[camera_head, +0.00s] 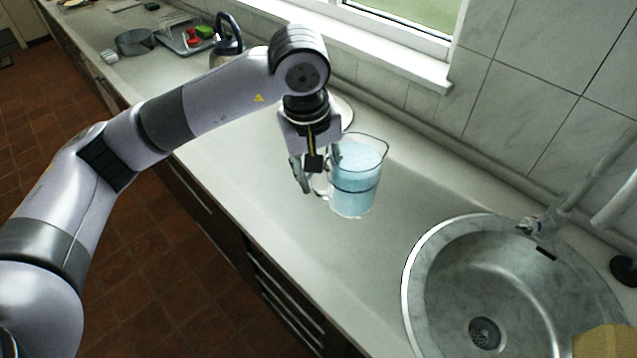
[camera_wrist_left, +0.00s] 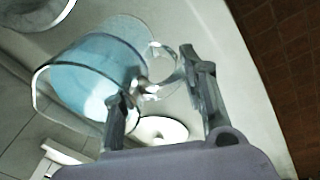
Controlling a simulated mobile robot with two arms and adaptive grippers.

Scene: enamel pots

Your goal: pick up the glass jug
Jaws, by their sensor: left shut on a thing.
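The glass jug (camera_head: 357,178) is clear with bluish contents and stands upright over the counter, left of the sink in the head view. Its handle faces my left gripper (camera_head: 316,174). In the left wrist view the jug (camera_wrist_left: 98,75) is at the upper left, with its handle between the fingers of my left gripper (camera_wrist_left: 160,98). The gripper is shut on the jug at the handle side. I cannot tell whether the jug's base touches the counter.
A round metal sink (camera_head: 480,290) with a tap (camera_head: 530,224) is at the right. A kettle (camera_head: 227,45), a dish rack (camera_head: 185,38) and a grey pot (camera_head: 135,42) stand farther back. A white round thing (camera_wrist_left: 160,130) lies behind the gripper. The counter (camera_head: 290,240) in front is clear.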

